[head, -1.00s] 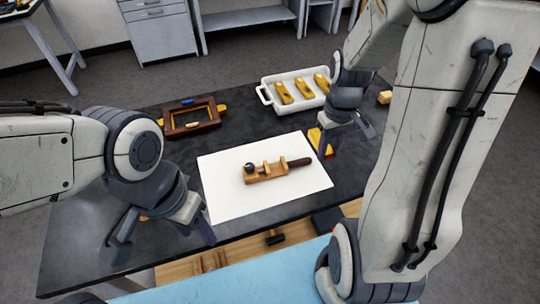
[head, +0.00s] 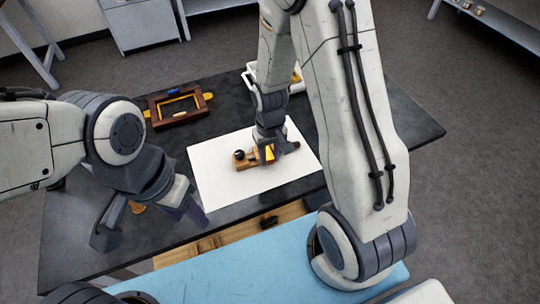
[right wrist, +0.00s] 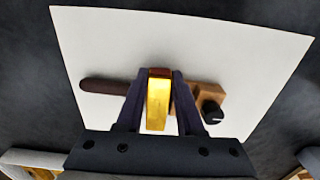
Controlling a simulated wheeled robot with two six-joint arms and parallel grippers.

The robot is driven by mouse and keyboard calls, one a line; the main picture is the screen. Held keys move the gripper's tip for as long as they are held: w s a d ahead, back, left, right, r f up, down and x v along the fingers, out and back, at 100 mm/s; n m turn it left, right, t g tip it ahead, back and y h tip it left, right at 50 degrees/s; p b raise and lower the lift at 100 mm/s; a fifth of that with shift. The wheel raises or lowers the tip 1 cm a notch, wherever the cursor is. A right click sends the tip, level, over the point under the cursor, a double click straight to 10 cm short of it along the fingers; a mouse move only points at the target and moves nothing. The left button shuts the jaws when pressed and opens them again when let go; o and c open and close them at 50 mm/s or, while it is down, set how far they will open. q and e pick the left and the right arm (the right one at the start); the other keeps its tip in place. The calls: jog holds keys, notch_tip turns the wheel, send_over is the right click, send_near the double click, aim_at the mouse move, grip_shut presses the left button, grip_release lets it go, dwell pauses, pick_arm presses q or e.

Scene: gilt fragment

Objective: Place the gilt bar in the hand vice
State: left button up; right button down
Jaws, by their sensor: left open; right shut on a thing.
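The gilt bar (right wrist: 158,108) is gripped between the fingers of my right gripper (right wrist: 160,76); in the head view the bar (head: 270,153) shows as a small yellow piece below that gripper. The wooden hand vice (head: 243,164) lies on the white sheet, its dark handle to the right in the head view. In the right wrist view the vice (right wrist: 207,94) is behind the fingers, which hide its middle. I cannot tell whether the bar touches the vice or sits between its jaws. My left gripper (head: 150,222) is open and empty at the table's front left.
The white sheet (head: 215,185) lies on the dark table. A brown frame (head: 180,106) stands at the back left. A white tray (head: 250,77) at the back is partly hidden by my right arm. The table's right side (head: 390,125) is clear.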

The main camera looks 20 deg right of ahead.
jog(key=shift+f, duration=0.35)
jog(key=shift+f, duration=0.15)
jog(key=c, duration=0.5)
grip_release()
jog(key=shift+c, duration=0.2)
notch_tip(320, 180, up, 12)
jog(key=s+a+r+n, duration=0.3)
jog(key=s+a, duration=0.3)
jog(key=s, duration=0.3)
jog(key=s+a+r+n+y, duration=0.1)
jog(key=s+a+r+n, duration=0.3)
jog(key=s, duration=0.5)
jog(key=shift+a+b, duration=0.35)
jog(key=shift+a, duration=0.85)
